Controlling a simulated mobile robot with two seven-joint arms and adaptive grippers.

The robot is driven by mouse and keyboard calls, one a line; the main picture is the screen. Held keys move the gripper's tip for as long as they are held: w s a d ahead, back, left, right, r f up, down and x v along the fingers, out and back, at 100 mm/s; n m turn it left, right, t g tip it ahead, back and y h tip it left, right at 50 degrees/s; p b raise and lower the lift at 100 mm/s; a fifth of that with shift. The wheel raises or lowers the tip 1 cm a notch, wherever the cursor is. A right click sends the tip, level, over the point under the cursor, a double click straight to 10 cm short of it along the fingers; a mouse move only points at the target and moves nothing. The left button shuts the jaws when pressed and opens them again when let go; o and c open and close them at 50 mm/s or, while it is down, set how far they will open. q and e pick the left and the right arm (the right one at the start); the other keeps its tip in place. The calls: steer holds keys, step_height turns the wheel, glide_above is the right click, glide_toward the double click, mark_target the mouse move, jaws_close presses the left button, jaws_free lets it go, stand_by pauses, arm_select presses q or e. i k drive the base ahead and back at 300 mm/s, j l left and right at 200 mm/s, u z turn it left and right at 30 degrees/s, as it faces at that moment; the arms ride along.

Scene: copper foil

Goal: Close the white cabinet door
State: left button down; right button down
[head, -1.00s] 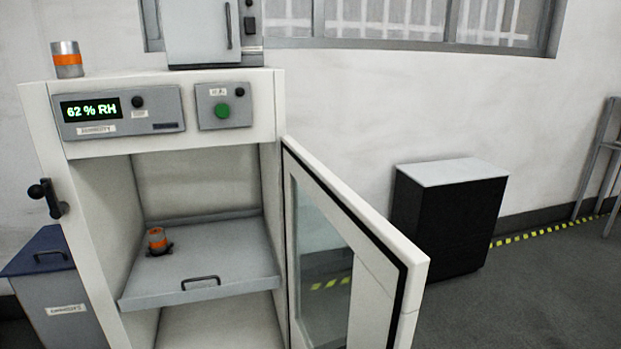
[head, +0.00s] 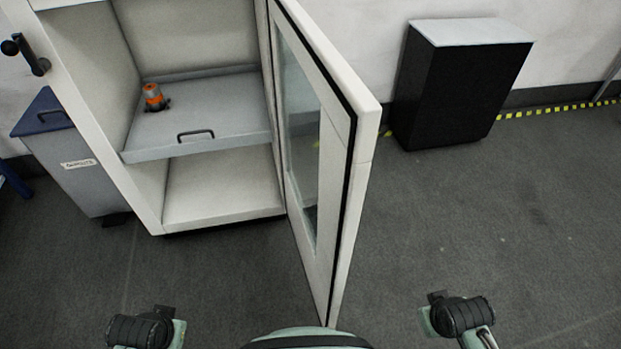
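The white cabinet (head: 146,185) stands at the left with its front open. Its white door (head: 345,190), with a glass window and a black seal, is hinged on the cabinet's right side. It stands wide open, its free edge swung out towards me. My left gripper (head: 160,318) is at the bottom left, in front of the cabinet and apart from it. My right gripper (head: 440,303) is at the bottom right, to the right of the door and apart from it. Both show only as dark parts at the arm ends; their fingers cannot be made out.
A shelf tray (head: 220,120) inside the cabinet holds an orange and grey cylinder (head: 154,97). A blue-lidded grey bin (head: 80,165) stands left, a black cabinet (head: 455,90) right. The floor (head: 480,220) right of the door is clear.

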mark_target(324, 237)
steer(key=l+u, duration=0.4)
steer(key=l, duration=0.4)
steer(key=k+l+u, duration=0.1)
steer(key=l+u, duration=0.3)
steer(key=l, duration=0.35)
steer(key=j, duration=0.15)
